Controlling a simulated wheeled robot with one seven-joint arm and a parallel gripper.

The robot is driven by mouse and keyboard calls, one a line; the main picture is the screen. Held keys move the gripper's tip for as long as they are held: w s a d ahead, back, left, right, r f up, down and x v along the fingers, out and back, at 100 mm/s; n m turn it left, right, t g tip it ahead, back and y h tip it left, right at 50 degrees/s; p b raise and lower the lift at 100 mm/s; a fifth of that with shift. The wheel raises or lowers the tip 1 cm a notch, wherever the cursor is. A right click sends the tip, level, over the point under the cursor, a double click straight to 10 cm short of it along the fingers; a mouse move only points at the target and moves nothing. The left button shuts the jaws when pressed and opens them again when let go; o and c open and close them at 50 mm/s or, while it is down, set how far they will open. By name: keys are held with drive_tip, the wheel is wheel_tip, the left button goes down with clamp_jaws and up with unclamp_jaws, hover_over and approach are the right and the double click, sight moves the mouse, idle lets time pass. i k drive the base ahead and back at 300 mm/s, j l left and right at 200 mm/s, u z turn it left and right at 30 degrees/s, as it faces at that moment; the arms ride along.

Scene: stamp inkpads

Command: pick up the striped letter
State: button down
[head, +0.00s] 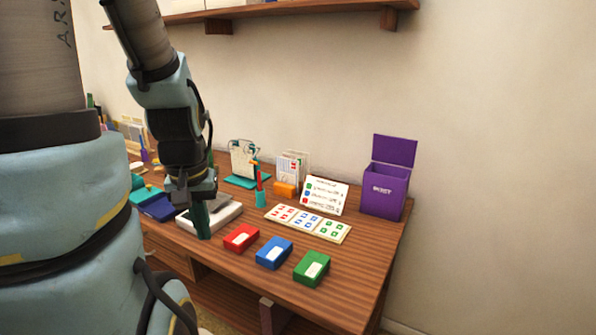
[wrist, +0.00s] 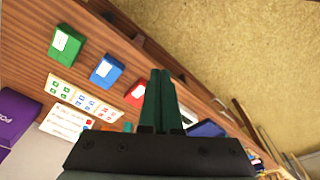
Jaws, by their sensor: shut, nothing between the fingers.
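I cannot make out a striped letter for certain in either view. Upright papers (head: 293,165) stand at the back of the desk by an orange block, too small for me to read any stripes. A grey-white tray (head: 228,214) lies on the left part of the desk, partly hidden by my gripper. My gripper (head: 203,234) points down in front of the tray, with dark green fingers together and nothing held. In the wrist view my gripper (wrist: 160,74) also shows its fingers closed, covering part of the red inkpad (wrist: 136,94).
Red (head: 241,237), blue (head: 274,252) and green (head: 312,267) inkpads line the desk's front. Behind them are a stamped card strip (head: 268,215), a sign card (head: 325,194) and an open purple box (head: 384,192). A teal stand (head: 240,181) is at the back. A shelf (head: 290,10) hangs above.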

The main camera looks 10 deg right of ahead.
sight(287, 170)
drive_tip(key=i+j, duration=0.35)
drive_tip(key=j, duration=0.15)
drive_tip(key=i+j, duration=0.4)
drive_tip(key=j, duration=0.15)
